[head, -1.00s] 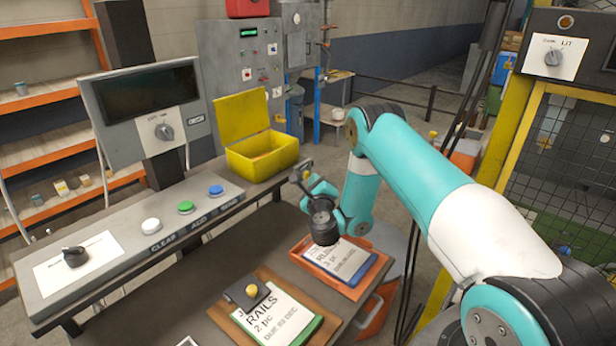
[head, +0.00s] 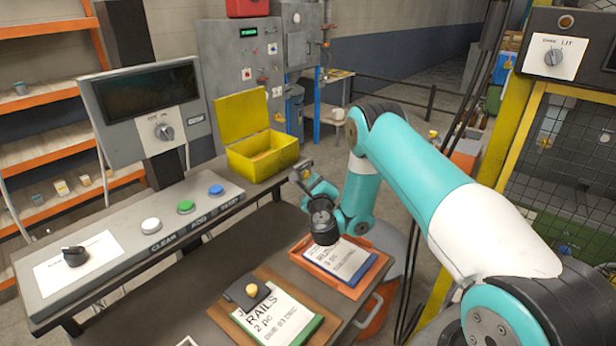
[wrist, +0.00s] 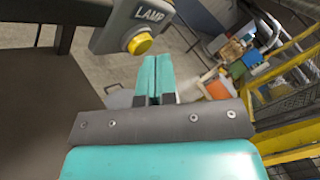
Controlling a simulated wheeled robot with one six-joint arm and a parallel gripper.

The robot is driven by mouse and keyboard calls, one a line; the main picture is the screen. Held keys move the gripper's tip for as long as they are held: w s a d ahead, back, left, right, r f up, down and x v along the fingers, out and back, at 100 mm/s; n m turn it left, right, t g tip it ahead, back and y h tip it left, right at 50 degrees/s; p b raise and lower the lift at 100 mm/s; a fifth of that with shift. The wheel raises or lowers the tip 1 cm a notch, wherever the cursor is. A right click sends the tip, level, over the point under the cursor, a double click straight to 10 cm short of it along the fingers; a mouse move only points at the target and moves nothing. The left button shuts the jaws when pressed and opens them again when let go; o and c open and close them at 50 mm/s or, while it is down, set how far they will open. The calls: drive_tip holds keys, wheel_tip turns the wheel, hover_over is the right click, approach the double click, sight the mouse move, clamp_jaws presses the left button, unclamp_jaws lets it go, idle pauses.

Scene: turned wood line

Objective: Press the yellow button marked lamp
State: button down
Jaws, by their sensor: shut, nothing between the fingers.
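The yellow button (wrist: 140,44) is in the upper middle of the wrist view. It sits on the end of a grey housing (wrist: 118,24) whose label reads LAMP. My gripper (wrist: 154,66) is shut and empty, with its teal fingers side by side. In the picture its tips are just right of and below the button, with a small gap between. I cannot tell the depth between them. In the head view my gripper (head: 302,181) is small, near the far end of the bench, and the button cannot be made out clearly there.
A yellow open box (head: 262,157) stands by the bench end. A grey console (head: 130,245) with white, green and blue buttons runs along the left. Clipboards lie on the dark top (head: 215,265). A yellow-framed mesh fence (head: 560,150) stands at right.

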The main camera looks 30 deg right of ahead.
drive_tip(key=shift+w+a+p, duration=0.15)
drive_tip(key=shift+w+p, duration=0.3)
drive_tip(key=shift+p, duration=0.3)
idle(0.3)
drive_tip(key=shift+s, duration=0.1)
drive_tip(key=shift+s+b, duration=0.3)
drive_tip(key=shift+b, duration=0.1)
drive_tip(key=s+d+b, duration=0.2)
drive_tip(key=s+b, duration=0.3)
drive_tip(key=b, duration=0.4)
drive_tip(key=shift+s+d, duration=0.15)
drive_tip(key=shift+s, duration=0.2)
